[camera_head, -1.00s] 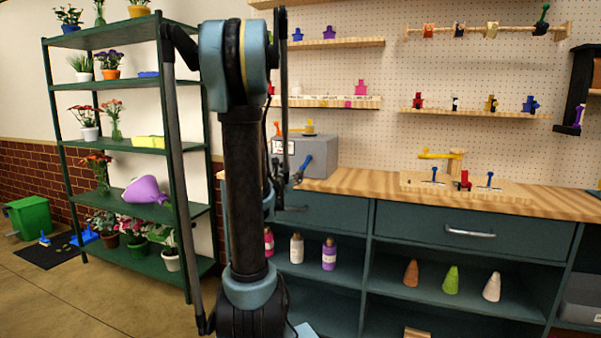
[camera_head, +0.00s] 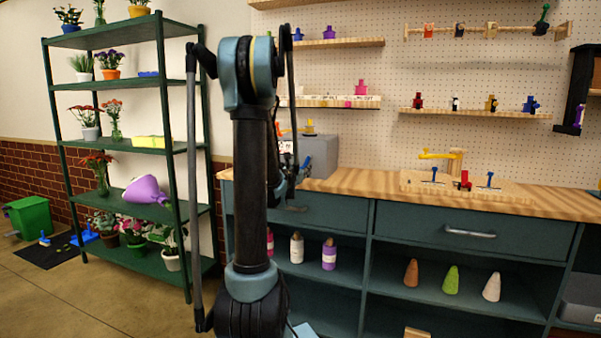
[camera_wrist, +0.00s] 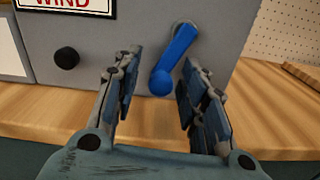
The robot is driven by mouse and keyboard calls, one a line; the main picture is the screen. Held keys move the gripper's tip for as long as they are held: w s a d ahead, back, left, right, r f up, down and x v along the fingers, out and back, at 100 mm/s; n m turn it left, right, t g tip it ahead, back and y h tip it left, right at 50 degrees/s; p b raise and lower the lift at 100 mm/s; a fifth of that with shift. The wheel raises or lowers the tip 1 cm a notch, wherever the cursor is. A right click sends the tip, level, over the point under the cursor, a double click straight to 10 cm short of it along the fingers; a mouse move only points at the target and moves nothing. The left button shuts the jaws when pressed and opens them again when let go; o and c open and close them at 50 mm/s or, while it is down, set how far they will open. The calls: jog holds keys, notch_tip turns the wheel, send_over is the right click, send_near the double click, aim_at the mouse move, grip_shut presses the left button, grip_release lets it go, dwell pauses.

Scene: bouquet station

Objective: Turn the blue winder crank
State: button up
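The blue winder crank (camera_wrist: 174,63) is on the front face of a grey box (camera_wrist: 130,40) in the wrist view. Its arm hangs down and slightly left from its pivot, ending in a rounded knob. My gripper (camera_wrist: 156,75) is open, with one finger on each side of the crank's lower end. No contact with the crank is visible. In the head view the crank (camera_head: 305,166) shows small beside my arm, at the front of the grey box (camera_head: 322,152), and my gripper there is mostly hidden behind my arm.
The box carries a black knob (camera_wrist: 67,57) and a sign reading "WIND" (camera_wrist: 68,3). It stands on a wooden counter (camera_head: 380,182) above teal drawers. A yellow-armed wooden fixture (camera_head: 455,162) stands farther right. A green plant shelf (camera_head: 130,145) is at left.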

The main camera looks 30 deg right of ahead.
grip_shut()
jog(key=shift+w, duration=0.1)
jog(key=m, duration=0.2)
jog(key=w+a+m, duration=0.1)
jog(key=shift+r+m, duration=0.3)
jog(key=shift+r, duration=0.1)
jog(key=m, duration=0.2)
jog(key=r+m, duration=0.1)
jog(key=shift+w+a+r+m, duration=0.1)
jog(key=shift+w+a+m, duration=0.1)
jog(key=shift+w+m, duration=0.1)
jog(key=m, duration=0.1)
jog(key=r+m, duration=0.1)
jog(key=m, duration=0.1)
jog(key=r+m, duration=0.1)
jog(key=m, duration=0.1)
jog(key=shift+w+a, duration=0.2)
jog(key=m, duration=0.1)
jog(key=r+m, duration=0.1)
jog(key=shift+m, duration=0.4)
jog(key=shift+s+d+r+m, duration=0.15)
jog(key=shift+r+m, duration=0.1)
jog(key=shift+m, duration=0.45)
jog(key=shift+s+d+r+m, duration=0.1)
jog(key=shift+r+m, duration=0.15)
jog(key=shift+m, duration=0.45)
